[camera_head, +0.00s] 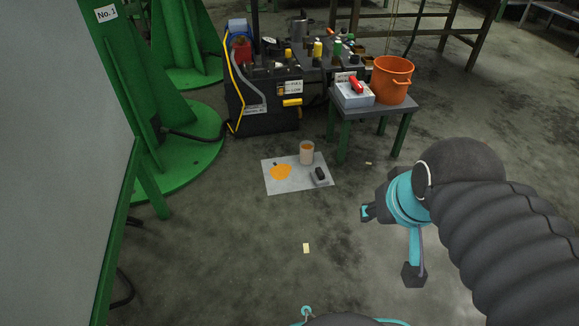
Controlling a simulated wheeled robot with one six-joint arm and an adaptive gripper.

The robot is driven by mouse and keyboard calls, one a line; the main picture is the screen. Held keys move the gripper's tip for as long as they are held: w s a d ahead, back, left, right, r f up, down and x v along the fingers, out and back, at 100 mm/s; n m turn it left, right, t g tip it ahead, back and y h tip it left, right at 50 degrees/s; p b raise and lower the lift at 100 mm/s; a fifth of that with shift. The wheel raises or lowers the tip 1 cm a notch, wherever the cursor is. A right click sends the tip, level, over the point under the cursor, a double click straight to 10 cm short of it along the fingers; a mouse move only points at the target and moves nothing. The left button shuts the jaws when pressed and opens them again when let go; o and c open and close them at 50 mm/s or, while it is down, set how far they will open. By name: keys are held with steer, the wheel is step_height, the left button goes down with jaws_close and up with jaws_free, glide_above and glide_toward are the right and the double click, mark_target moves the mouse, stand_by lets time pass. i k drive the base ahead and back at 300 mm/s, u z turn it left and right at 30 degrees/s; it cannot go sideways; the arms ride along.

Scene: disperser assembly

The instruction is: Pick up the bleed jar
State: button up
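A small pale jar (307,155) with orange-brown contents stands upright on a light sheet (283,185) on the floor; it looks like the bleed jar. An orange stain or spill lies left of it on the sheet. My gripper (391,244) is at the right of the view, nearer to me than the jar and to its lower right. Its two dark-tipped fingers are spread apart with nothing between them. The jar is fully visible and apart from the gripper.
A small dark-and-grey object (320,175) lies close in front of the jar. Behind stand a dark machine (262,112) with hoses and a low table (345,110) with an orange bucket (393,82). A green stand (178,165) is at left. Floor between sheet and gripper is clear.

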mark_target(306, 147)
steer(key=u, duration=0.45)
steer(key=k, duration=1)
steer(key=z, duration=0.35)
steer(key=i, duration=0.85)
steer(key=z, duration=0.6)
steer(key=i, duration=0.85)
steer(key=u, duration=1.1)
steer(key=i, duration=0.75)
steer(key=u, duration=0.85)
